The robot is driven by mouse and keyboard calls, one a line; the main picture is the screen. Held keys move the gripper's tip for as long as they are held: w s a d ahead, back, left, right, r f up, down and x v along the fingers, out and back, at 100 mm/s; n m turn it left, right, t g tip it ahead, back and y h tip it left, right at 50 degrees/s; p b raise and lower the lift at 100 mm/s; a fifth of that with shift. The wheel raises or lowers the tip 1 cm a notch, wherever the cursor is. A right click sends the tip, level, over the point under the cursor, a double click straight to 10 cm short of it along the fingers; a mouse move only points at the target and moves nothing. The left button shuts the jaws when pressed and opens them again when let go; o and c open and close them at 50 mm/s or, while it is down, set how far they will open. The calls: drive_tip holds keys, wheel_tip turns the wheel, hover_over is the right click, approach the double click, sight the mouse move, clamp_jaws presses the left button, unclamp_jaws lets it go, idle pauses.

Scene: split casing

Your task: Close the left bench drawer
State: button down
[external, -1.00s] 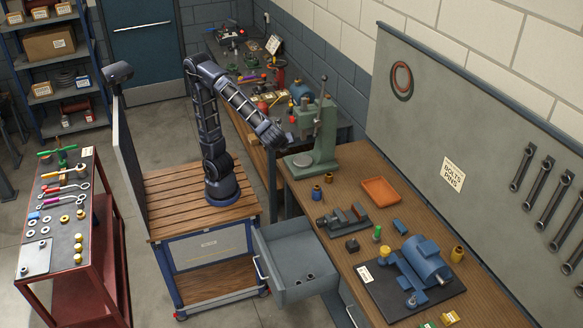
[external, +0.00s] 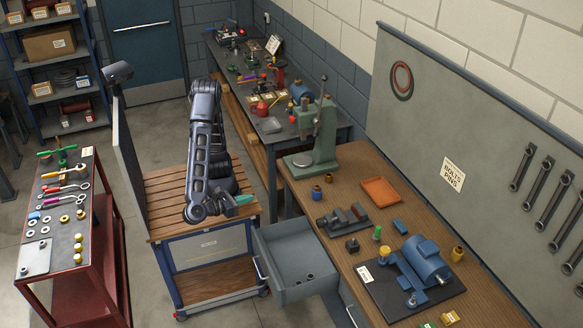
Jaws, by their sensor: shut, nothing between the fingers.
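The left bench drawer (external: 285,297) is grey and stands pulled out from the wooden-topped bench (external: 345,160), toward my base. Its handle (external: 262,271) is on its left-hand front face. A few small dark cylindrical parts (external: 308,277) lie on the drawer floor.
On the bench are a green press (external: 318,140), a vise (external: 340,217), an orange tray (external: 381,190) and a blue motor (external: 427,259) on a dark plate. A red tool cart (external: 75,230) stands at the left. Grey floor is clear in front of the drawer's lower left.

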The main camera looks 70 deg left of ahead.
drive_tip(key=s+d+f+m+t+h, duration=0.1)
drive_tip(key=s+d+m+t+h, duration=0.15)
drive_tip(key=s, duration=0.85)
approach(271, 284)
drive_tip(key=shift+g, duration=0.45)
drive_tip(key=w, duration=0.4)
drive_tip(key=w+r, duration=0.1)
drive_tip(key=w, duration=0.1)
drive_tip(key=shift+w, duration=0.4)
drive_tip(key=w, duration=3)
drive_tip(key=shift+w, duration=0.2)
drive_tip(key=shift+w+r, duration=0.1)
drive_tip(key=shift+w, duration=0.45)
